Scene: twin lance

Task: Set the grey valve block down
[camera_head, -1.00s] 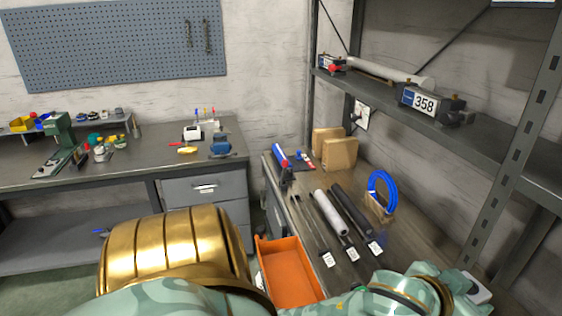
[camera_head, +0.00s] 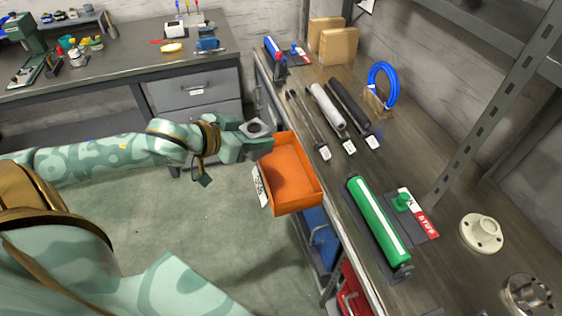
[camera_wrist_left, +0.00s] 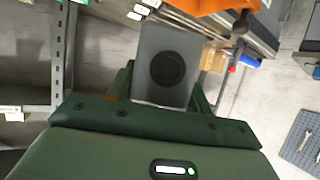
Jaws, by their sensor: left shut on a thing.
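My left gripper (camera_head: 256,140) is shut on the grey valve block (camera_head: 257,127), a flat grey block with a dark round opening. In the left wrist view the block (camera_wrist_left: 150,88) sits between the green fingers, its round opening facing the camera. In the head view the gripper is at the upper left edge of an orange bin (camera_head: 290,178); I cannot tell whether they touch. The bin's orange side (camera_wrist_left: 205,6) also shows at the top of the left wrist view. My right gripper is not in view.
The bench (camera_head: 355,150) right of the bin holds dark and grey rods, a blue coil (camera_head: 382,85), a green cylinder (camera_head: 378,225) and pale flanges (camera_head: 481,233). A shelf post (camera_head: 490,110) rises at the right. Open floor (camera_head: 190,220) lies left of the bin.

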